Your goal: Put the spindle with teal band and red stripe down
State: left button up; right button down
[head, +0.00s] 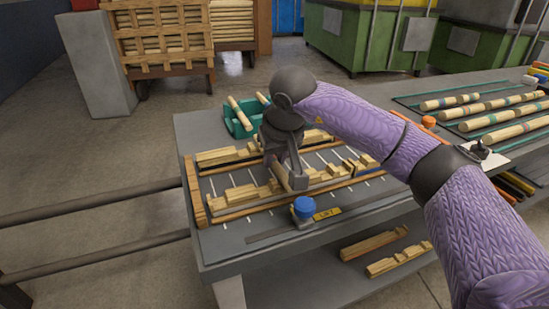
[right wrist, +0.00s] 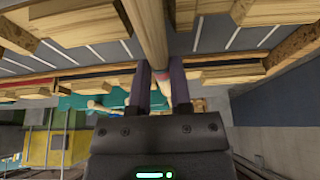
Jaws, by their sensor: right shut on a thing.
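My right gripper (head: 285,183) is over the slotted fixture on the grey table, pointing down. In the right wrist view its two fingers (right wrist: 160,88) are closed around a pale wooden spindle (right wrist: 150,35). A pinkish-red and teal band shows on the spindle at the fingertips. In the head view the spindle is mostly hidden by the gripper, with a short wooden piece showing below the jaws. I cannot tell whether it touches the fixture (head: 193,190). My left gripper is not in view.
A teal bin (head: 238,128) with wooden rods stands behind the fixture. A blue button (head: 304,207) with a yellow label is at the front. Several banded spindles (head: 490,118) lie on the right, near an orange knob (head: 428,122). Wooden pieces lie on the lower shelf (head: 330,285).

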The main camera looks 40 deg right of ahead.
jog(key=shift+f, duration=0.2)
jog(key=c, duration=0.5)
grip_release()
jog(key=shift+c, duration=0.2)
jog(key=p+v, duration=0.5)
jog(key=v, duration=0.7)
jog(key=shift+r+p, duration=0.25)
jog(key=shift+p, duration=0.1)
